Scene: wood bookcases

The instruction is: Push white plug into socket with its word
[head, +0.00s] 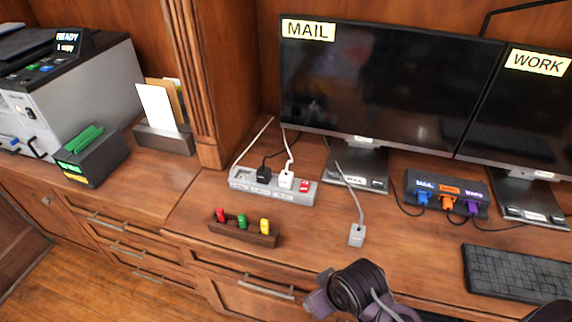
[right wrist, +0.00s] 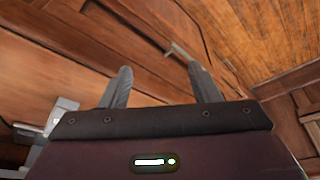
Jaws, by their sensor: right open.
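A grey power strip (head: 240,184) lies on the desk, with lettering along its front too small to read. A white plug (head: 286,180) and a black plug (head: 263,174) sit in it, and a red switch (head: 305,186) is at its right end. A loose pale grey-white plug (head: 357,236) rests on the desk in front of the left monitor, its cord running back. My right arm's dark wrist (head: 356,288) is at the desk's front edge, below that plug. My right gripper (right wrist: 160,72) is open and empty over drawer fronts in the right wrist view. My left gripper is out of view.
A wooden holder (head: 245,236) with red, green and yellow pieces sits before the strip. A hub (head: 446,190) with coloured plugs, a keyboard (head: 515,272) and MAIL (head: 380,80) and WORK (head: 520,115) monitors are right. A printer (head: 75,90) stands left. Desk around the loose plug is clear.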

